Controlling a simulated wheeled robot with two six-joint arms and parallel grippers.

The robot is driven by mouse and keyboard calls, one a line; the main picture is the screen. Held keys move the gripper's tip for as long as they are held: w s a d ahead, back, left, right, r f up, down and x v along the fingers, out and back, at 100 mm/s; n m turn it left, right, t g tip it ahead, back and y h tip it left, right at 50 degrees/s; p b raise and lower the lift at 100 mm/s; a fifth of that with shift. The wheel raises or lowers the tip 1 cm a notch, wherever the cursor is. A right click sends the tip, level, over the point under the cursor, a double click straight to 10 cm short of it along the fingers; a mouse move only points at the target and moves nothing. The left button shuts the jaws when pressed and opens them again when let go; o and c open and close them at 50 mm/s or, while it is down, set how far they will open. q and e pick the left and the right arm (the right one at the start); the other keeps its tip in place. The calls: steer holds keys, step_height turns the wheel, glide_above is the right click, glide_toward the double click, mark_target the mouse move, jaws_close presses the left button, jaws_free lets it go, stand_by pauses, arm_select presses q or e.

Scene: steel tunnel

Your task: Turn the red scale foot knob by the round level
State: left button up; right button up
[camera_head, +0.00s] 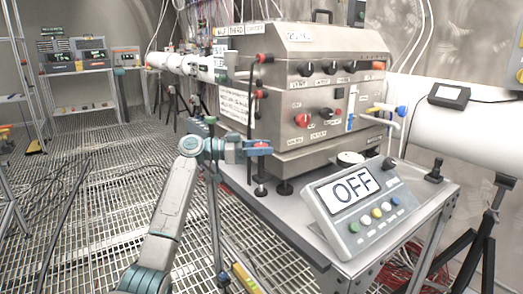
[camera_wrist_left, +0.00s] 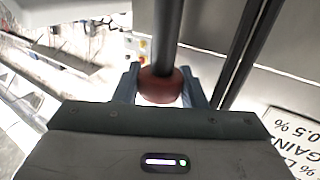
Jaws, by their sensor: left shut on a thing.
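My left gripper (camera_head: 258,148) is at the near left side of the steel machine, above the table's left edge. In the left wrist view its two blue fingers (camera_wrist_left: 166,88) are shut on a round red knob (camera_wrist_left: 160,86), one on each side. A dark upright rod (camera_wrist_left: 168,35) rises from the knob. In the head view the knob is mostly hidden by the fingers, with only a little red showing between them. A round level cannot be made out for certain. My right gripper is not in view.
The steel machine (camera_head: 320,85) stands on a metal table (camera_head: 437,190). A display box reading OFF (camera_head: 352,195) sits at the table's front, with a small joystick (camera_head: 433,172) to its right. The grated floor (camera_head: 85,200) at left is mostly open, with loose cables.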

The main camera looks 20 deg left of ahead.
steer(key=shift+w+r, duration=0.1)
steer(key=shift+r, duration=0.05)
arm_select(q)
steer(key=o, duration=1)
steer(key=shift+s+a, duration=0.15)
steer(key=shift+a, duration=0.2)
steer(key=v, duration=1)
steer(key=shift+b, duration=0.3)
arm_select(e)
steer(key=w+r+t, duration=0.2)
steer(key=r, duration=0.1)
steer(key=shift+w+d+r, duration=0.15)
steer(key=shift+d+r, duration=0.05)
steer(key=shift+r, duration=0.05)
